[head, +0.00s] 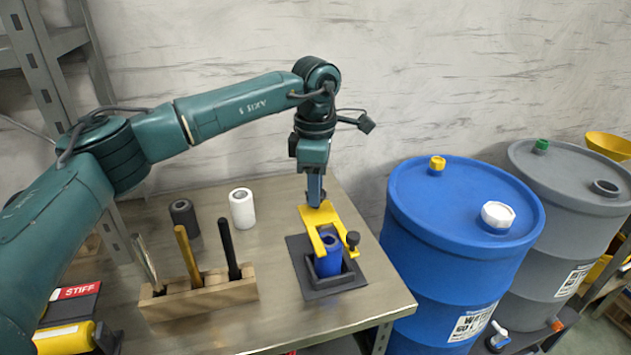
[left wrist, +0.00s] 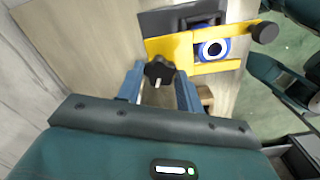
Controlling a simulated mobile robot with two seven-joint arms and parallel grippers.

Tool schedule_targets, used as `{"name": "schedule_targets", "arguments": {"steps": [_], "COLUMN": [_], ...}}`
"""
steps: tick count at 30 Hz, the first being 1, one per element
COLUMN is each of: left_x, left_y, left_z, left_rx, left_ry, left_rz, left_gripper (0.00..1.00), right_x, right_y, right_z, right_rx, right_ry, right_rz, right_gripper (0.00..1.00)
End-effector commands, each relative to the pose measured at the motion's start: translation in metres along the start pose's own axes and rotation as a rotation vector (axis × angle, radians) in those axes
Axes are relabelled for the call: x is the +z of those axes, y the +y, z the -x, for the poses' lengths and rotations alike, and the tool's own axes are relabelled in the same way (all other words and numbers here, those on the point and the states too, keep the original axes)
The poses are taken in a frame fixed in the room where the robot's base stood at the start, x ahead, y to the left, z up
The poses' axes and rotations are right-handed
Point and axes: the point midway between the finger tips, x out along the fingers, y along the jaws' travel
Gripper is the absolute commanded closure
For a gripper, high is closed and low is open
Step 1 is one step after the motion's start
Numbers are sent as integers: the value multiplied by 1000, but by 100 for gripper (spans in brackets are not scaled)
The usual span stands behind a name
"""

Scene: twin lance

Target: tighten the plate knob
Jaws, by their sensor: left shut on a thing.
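A yellow plate (head: 318,216) lies over a blue cylinder (head: 329,262) that stands in a dark square holder (head: 318,290) on the bench. In the left wrist view the yellow plate (left wrist: 172,47) has a cut-out around the cylinder's blue and white round top (left wrist: 212,49). A black lobed knob (left wrist: 159,70) sits at the plate's near edge, between the fingers of my left gripper (left wrist: 158,88). My left gripper (head: 315,196) points down and is shut on this knob. A second black round knob (head: 353,238) stands at the plate's other end, apart from the gripper. My right gripper is out of view.
A wooden block (head: 200,295) holds several upright tools at the bench's front. A dark roll (head: 185,218) and a white roll (head: 242,208) stand behind it. A blue drum (head: 440,250) and a grey drum (head: 570,215) stand right of the bench.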

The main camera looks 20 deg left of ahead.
Motion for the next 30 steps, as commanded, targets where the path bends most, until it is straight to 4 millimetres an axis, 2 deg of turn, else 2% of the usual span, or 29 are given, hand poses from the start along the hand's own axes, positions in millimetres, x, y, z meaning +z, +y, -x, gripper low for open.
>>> {"name": "schedule_targets", "arguments": {"steps": [30], "left_x": [1], "left_y": [0], "left_z": [1], "left_rx": [2], "left_ry": [-3], "left_rz": [-931], "left_gripper": [86], "right_x": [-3], "right_y": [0], "right_z": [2], "right_rx": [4], "right_ry": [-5], "right_rz": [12], "right_gripper": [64]}}
